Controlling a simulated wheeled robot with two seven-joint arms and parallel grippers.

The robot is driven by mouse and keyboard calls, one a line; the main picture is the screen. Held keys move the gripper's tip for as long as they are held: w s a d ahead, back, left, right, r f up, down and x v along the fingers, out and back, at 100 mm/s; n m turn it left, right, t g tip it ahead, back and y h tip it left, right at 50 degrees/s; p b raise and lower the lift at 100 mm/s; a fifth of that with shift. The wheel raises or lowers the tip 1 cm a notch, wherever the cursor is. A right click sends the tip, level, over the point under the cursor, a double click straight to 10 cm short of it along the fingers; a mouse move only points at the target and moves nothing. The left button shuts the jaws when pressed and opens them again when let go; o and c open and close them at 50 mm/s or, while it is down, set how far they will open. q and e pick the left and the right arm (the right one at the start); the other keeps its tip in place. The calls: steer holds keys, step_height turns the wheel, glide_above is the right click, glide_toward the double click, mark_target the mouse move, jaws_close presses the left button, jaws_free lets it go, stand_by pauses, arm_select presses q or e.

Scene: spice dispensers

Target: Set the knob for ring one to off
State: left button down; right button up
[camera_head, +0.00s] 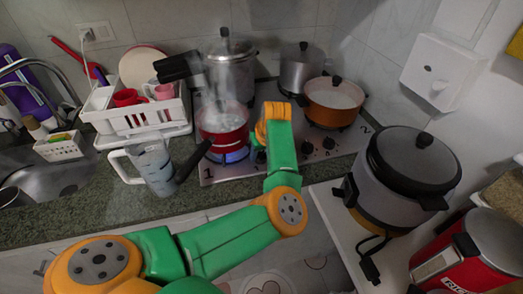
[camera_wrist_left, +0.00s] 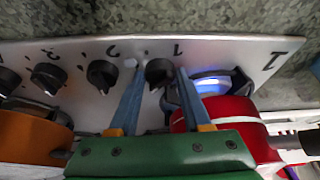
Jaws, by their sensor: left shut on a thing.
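The knob for ring one (camera_wrist_left: 158,72) is black, on the steel cooktop panel (camera_wrist_left: 225,50) beside a printed 1 in the left wrist view. My left gripper (camera_wrist_left: 161,80) has its two blue fingers on either side of this knob, shut on it. The knob's exact pointer angle is hard to read. Blue flame (camera_wrist_left: 212,84) burns on ring one under the red pot (camera_head: 222,122), which steams in the head view. In the head view my left arm hides the fingers and the knob. My right gripper is out of view.
More black knobs (camera_wrist_left: 103,74) sit along the panel. An orange pot (camera_head: 333,105) and tall steel pots (camera_head: 232,75) stand on the cooktop. A measuring jug (camera_head: 153,168) stands on the counter to the left, and a rice cooker (camera_head: 385,185) stands to the right.

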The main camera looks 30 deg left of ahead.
arm_select(q)
steer(key=shift+w+r+n+g, duration=0.1)
steer(key=shift+n+g, duration=0.2)
steer(key=shift+n, duration=0.6)
steer(key=shift+w+f+n+g+y, duration=0.1)
steer(key=shift+f+n+g+y, duration=0.15)
steer(key=shift+n, duration=0.65)
steer(key=n+g+b, duration=0.1)
steer(key=n+b, duration=0.1)
steer(key=shift+w+b, duration=0.1)
steer(key=shift+b, duration=0.3)
steer(key=shift+r+n+g+b, duration=0.1)
steer(key=shift+n+g+b, duration=0.35)
steer(key=shift+n+b, duration=0.55)
steer(key=shift+d, duration=0.1)
steer(key=shift+n, duration=0.3)
steer(key=c, duration=0.6)
jaws_free()
steer(key=shift+o, duration=1.2)
steer(key=shift+a, duration=0.2)
